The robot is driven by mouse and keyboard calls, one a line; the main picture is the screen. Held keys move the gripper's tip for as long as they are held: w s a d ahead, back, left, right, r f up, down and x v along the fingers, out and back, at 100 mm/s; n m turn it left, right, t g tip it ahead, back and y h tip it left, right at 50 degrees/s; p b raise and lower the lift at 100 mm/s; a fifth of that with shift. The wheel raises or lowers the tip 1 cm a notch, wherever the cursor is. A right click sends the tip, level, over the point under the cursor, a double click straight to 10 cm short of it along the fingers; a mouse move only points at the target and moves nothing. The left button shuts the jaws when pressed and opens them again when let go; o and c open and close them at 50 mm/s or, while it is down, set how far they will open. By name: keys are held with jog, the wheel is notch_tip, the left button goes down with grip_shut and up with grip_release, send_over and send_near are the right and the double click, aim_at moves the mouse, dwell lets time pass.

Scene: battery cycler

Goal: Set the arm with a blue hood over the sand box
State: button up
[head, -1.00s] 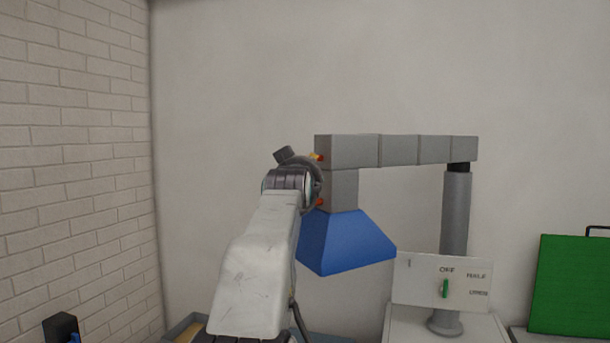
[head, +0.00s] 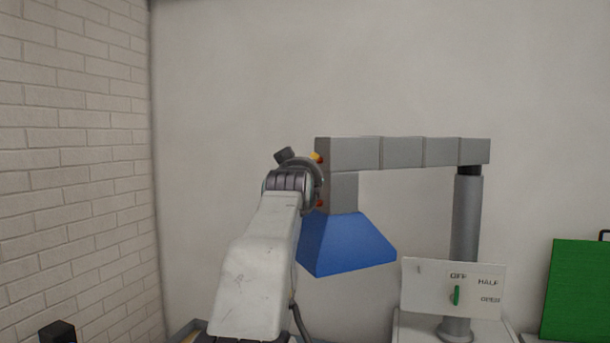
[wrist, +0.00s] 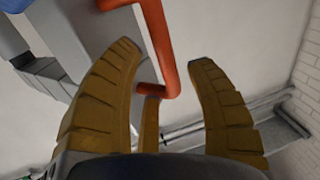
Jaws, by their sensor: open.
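The grey arm (head: 400,152) runs level from a grey post (head: 465,215) on the right, and its blue hood (head: 345,243) hangs from its left end. An orange-red handle (wrist: 158,50) sits on the hood end of the arm in the wrist view. My gripper (wrist: 168,55) is open, its yellow-brown fingers on either side of the handle's lower part. I cannot tell whether they touch it. In the head view my arm hides most of the handle and the gripper. A blue-grey box rim (head: 186,331) shows low behind my arm; its contents are mostly hidden.
A white panel (head: 453,288) with a green lever and position labels stands at the post's base. A green board (head: 580,290) stands at the far right. A black object (head: 58,332) is at lower left, near the brick wall (head: 75,150).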

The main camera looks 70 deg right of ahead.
jog(key=v, duration=1.2)
dwell(0.3)
jog(key=shift+c, duration=0.2)
